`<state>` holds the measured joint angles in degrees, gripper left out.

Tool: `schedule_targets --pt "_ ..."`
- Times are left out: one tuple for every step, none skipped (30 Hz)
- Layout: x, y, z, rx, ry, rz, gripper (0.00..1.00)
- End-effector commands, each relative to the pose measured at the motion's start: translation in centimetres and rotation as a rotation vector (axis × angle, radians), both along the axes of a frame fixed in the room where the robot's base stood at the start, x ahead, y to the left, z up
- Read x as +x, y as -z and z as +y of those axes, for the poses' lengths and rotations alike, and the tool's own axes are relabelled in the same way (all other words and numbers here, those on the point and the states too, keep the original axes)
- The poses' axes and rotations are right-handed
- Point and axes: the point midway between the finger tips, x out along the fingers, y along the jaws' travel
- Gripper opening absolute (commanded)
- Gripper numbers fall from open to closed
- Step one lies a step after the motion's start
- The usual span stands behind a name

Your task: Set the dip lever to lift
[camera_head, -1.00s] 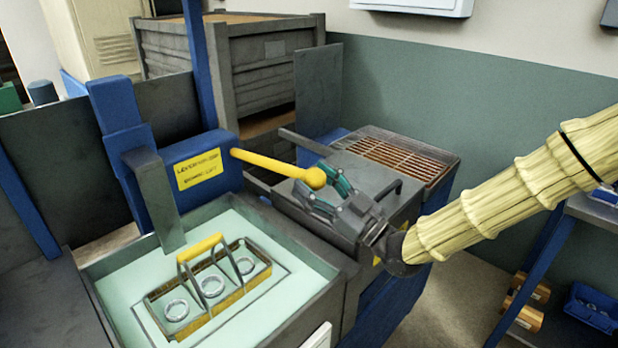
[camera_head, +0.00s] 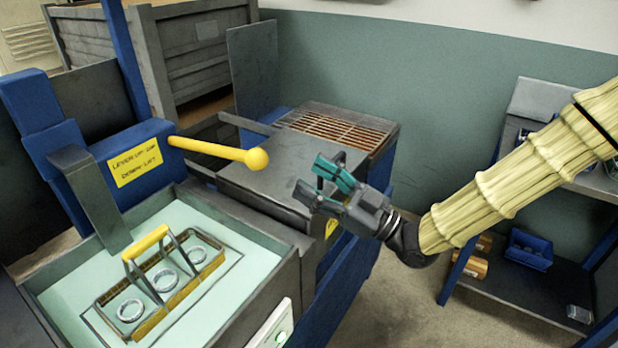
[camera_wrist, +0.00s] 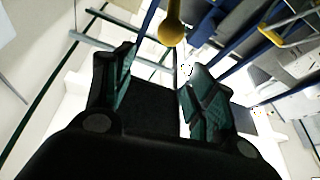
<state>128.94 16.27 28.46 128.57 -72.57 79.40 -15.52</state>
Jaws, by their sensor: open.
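The dip lever (camera_head: 215,149) is a yellow rod with a ball end (camera_head: 257,159). It comes out of a blue housing and points right, sloping slightly downward in the head view. A yellow label (camera_head: 135,163) on the housing seems to read lever up dip, down lift. My gripper (camera_head: 318,180), with teal finger pads, is open and empty, right of the ball with a gap between. In the wrist view the ball (camera_wrist: 171,33) shows beyond the open fingertips (camera_wrist: 160,68). A basket with a yellow handle (camera_head: 146,241) holds three rings in the tank.
The pale green tank (camera_head: 75,275) stands at the lower left. A grey machine top with a brown grate (camera_head: 335,130) lies behind my gripper. A grey crate (camera_head: 195,60) stands at the back. A shelf with a blue bin (camera_head: 528,250) is at the right.

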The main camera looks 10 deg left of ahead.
Motion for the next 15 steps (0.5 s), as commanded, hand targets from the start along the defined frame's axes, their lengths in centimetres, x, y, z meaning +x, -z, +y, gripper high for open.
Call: schedule_targets --pt "0.0 0.0 0.0 0.0 0.0 0.0 0.56" --pt "0.0 0.0 0.0 0.0 0.0 0.0 0.56" --pt "0.0 0.0 0.0 0.0 0.0 0.0 0.56" --pt "0.0 0.0 0.0 0.0 0.0 0.0 0.56" --pt "0.0 0.0 0.0 0.0 0.0 0.0 0.56" --pt "0.0 0.0 0.0 -0.001 0.0 0.0 0.49" --pt "0.1 -0.1 0.0 -0.002 0.002 0.0 0.43" --pt "0.2 -0.2 0.1 -0.005 0.005 0.0 0.38" --pt "0.4 -0.4 0.2 -0.013 0.014 0.0 0.3" --pt "0.6 -0.6 0.2 -0.021 0.026 0.001 0.25" --pt "1.0 -0.9 0.3 -0.034 0.04 0.001 0.2" --pt "1.5 -1.3 0.5 -0.055 0.062 0.003 0.12" --pt "2.0 -1.6 0.6 -0.073 0.083 0.005 0.07" --pt "2.6 -2.0 0.7 -0.096 0.106 0.008 0.01" --pt "3.4 -2.5 0.8 -0.128 0.138 0.016 0.0"
